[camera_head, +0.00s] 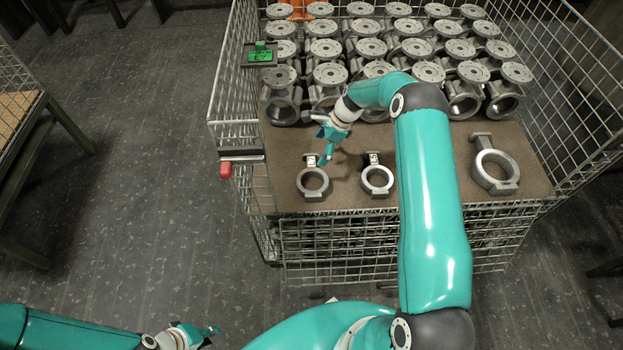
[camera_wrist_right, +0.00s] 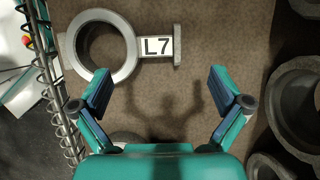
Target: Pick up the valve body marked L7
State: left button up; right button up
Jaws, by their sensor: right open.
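The valve body marked L7 (camera_wrist_right: 133,52) is a grey ring with a short neck, a white L7 label and an end flange. It lies on the brown board in the upper left of the right wrist view. In the head view it appears to be the left one of the two small castings (camera_head: 313,195). My right gripper (camera_wrist_right: 160,90) is open and empty, above the board and beside L7, not touching it. In the head view the right gripper (camera_head: 327,146) is just behind L7. My left gripper (camera_head: 205,333) is at the bottom left, far from the castings; its jaw opening is unclear.
A similar labelled casting (camera_head: 377,192) lies right of L7, its label unreadable. A larger casting (camera_head: 508,186) lies further right. Rows of flanged castings (camera_head: 369,47) stand behind. The wire cage (camera_head: 222,120) surrounds the board (camera_head: 436,190), with a red-tipped handle (camera_head: 225,170) at left.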

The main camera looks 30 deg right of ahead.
aim_at(312, 162)
jog(key=shift+s+x, duration=0.15)
jog(key=shift+x, duration=1.5)
jog(key=shift+s+x, duration=0.15)
jog(key=shift+x, duration=1.45)
jog(key=shift+a, duration=0.15)
jog(key=c, duration=1.7)
jog(key=shift+r, duration=0.15)
jog(key=shift+c, duration=0.8)
